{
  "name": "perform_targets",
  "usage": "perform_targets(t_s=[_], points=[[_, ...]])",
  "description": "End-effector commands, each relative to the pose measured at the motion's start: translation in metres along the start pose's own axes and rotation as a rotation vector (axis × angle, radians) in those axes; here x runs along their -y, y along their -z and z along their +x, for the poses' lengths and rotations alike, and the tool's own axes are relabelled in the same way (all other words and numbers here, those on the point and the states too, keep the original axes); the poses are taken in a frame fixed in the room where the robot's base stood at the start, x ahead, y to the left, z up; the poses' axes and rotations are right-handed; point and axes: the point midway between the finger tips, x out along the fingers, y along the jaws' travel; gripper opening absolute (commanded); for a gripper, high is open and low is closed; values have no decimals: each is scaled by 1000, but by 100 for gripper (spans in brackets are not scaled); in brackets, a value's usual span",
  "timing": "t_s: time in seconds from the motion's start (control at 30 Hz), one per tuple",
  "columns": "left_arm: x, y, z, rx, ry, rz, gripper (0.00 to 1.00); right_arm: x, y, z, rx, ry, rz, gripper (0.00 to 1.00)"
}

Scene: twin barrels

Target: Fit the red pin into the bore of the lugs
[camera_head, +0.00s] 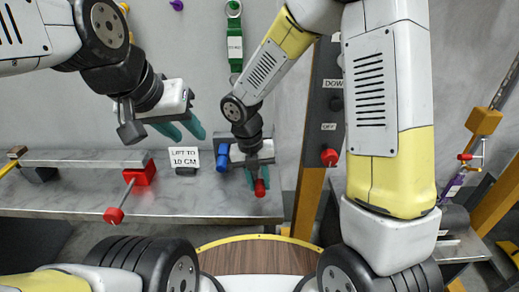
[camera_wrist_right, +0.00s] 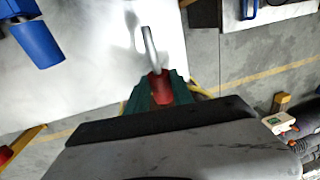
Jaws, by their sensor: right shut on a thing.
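My right gripper (camera_head: 262,183) is shut on the red pin (camera_head: 260,188), above the grey bench in the head view. In the right wrist view the pin's red grip (camera_wrist_right: 160,88) sits between the green fingers, and its bare metal shaft (camera_wrist_right: 150,48) points away from the gripper. My left gripper (camera_head: 190,132) is at the upper left above the bench, with its green fingers apart and nothing between them. A blue piece (camera_head: 222,158) stands just left of my right gripper; it also shows at the upper left of the right wrist view (camera_wrist_right: 36,42). I cannot make out the lugs or their bore.
The grey bench (camera_head: 70,200) carries a "LIFT TO 10 CM" sign (camera_head: 185,158). A red block (camera_head: 146,174) has a rod ending in a red knob (camera_head: 114,215) at the front edge. A dark lever post (camera_head: 325,110) stands right of my right gripper.

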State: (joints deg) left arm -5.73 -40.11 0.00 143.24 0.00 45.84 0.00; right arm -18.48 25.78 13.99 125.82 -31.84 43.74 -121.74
Motion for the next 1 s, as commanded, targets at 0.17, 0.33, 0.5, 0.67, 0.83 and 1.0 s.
perform_targets(t_s=[0.17, 0.33, 0.5, 0.67, 0.83, 1.0], points=[[0, 0, 0, 0, 0, 0, 36, 0, 9, 1, 0, 0, -2, 0], [0, 0, 0, 0, 0, 0, 36, 0, 17, 1, 1, 0, -1, 0], [0, 0, 0, 0, 0, 0, 36, 0, 23, 2, 1, 0, 0, 0], [0, 0, 0, 0, 0, 0, 36, 0, 24, 2, 1, 0, 1, 0], [0, 0, 0, 0, 0, 0, 36, 0, 24, 2, 1, 0, 0, 0], [0, 0, 0, 0, 0, 0, 36, 0, 24, 2, 0, 0, 1, 0]])
